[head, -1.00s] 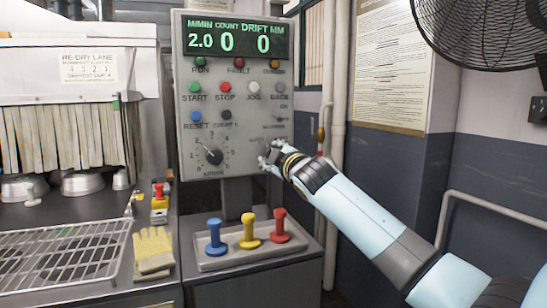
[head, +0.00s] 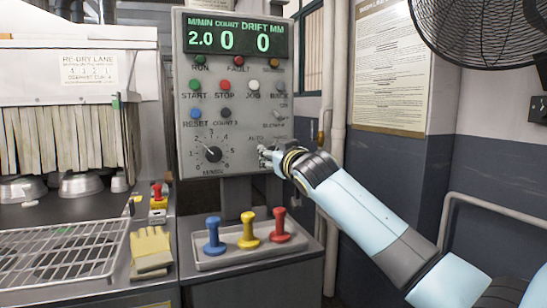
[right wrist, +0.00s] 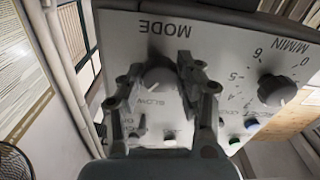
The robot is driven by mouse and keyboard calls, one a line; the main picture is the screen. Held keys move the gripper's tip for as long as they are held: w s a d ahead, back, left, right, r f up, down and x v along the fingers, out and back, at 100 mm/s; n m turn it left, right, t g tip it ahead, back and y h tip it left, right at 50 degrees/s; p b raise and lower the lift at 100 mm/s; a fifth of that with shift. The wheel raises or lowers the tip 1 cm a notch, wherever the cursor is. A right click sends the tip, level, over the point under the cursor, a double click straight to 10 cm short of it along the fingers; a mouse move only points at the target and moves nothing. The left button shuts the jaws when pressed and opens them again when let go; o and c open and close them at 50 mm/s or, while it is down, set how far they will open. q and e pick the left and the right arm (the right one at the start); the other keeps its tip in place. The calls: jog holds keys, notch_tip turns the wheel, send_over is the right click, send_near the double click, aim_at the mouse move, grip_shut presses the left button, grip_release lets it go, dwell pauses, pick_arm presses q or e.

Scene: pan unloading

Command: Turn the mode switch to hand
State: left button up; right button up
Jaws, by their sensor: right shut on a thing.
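The right wrist view shows the panel upside down. My right gripper (right wrist: 158,88) is shut on the mode switch, with one finger on each side of it. In the head view the right gripper (head: 264,154) is at the panel's lower right corner and hides most of the switch. The words around the switch are too blurred to read surely, and its exact setting is unclear. My left gripper is not in view.
A numbered dial (head: 213,154) sits left of the switch, with several coloured buttons above it. Blue (head: 214,235), yellow (head: 249,231) and red (head: 280,225) handled pieces stand in a tray below the panel. A pipe (head: 338,120) runs up the wall at right.

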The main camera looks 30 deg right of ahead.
jog(key=shift+f+m, duration=0.25)
jog(key=shift+m, duration=0.65)
jog(key=o, duration=0.9)
jog(key=shift+o, duration=1.2)
jog(key=shift+r, duration=0.15)
jog(key=v, duration=1.2)
